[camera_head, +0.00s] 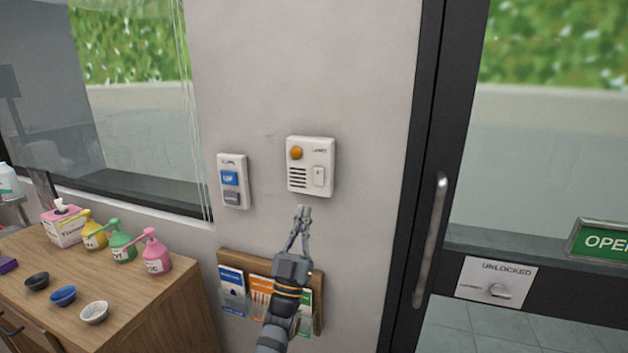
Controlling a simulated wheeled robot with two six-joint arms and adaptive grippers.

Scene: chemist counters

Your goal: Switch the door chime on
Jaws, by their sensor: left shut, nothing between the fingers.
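A white wall box (311,167), which looks like the door chime, is fixed to the grey wall. It has a round orange lamp or button (296,153) at its upper left, dark slots below that, and a small pale rocker switch (319,176) at its lower right. I cannot tell the switch's position. My left gripper (304,212) is shut and empty. It points up, just below the box's lower edge in the picture; I cannot tell how far it is from the wall. My right gripper is not in view.
A second white panel (233,181) with a blue and a grey button is left of the box. A leaflet rack (229,257) hangs behind my arm. A wooden counter (130,290) with pump bottles stands left. The glass door's handle (432,240) is right.

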